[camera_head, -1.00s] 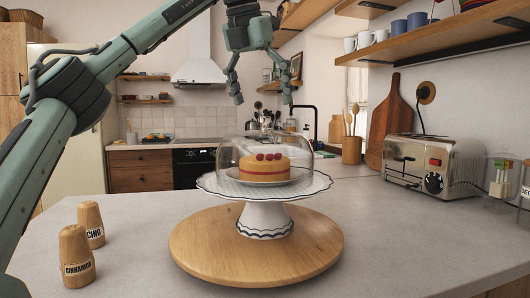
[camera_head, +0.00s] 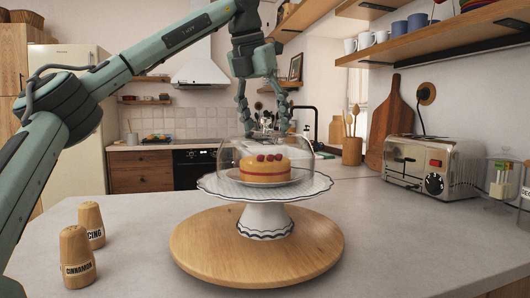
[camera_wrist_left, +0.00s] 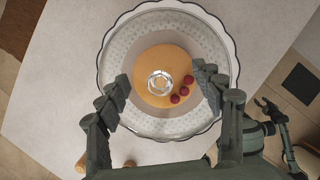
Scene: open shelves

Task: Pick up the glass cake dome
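The glass cake dome (camera_head: 265,146) is clear and sits on a white scalloped cake stand (camera_head: 264,190), over a yellow cake (camera_head: 265,170) with red berries. Its clear knob shows from above in the left wrist view (camera_wrist_left: 160,82). My left gripper (camera_head: 265,128) points down from above. Its fingers are open, one on each side of the knob; I cannot tell whether they touch the glass. It also shows in the left wrist view (camera_wrist_left: 161,85). What looks like my right gripper (camera_wrist_left: 268,106) is small at the right of that view, its fingers apart and empty.
The stand rests on a round wooden board (camera_head: 195,245) on a pale counter. Two wooden shakers (camera_head: 77,257) stand at the front left. A toaster (camera_head: 434,165) stands at the right, under a wooden shelf (camera_head: 450,40). The counter around the board is mostly clear.

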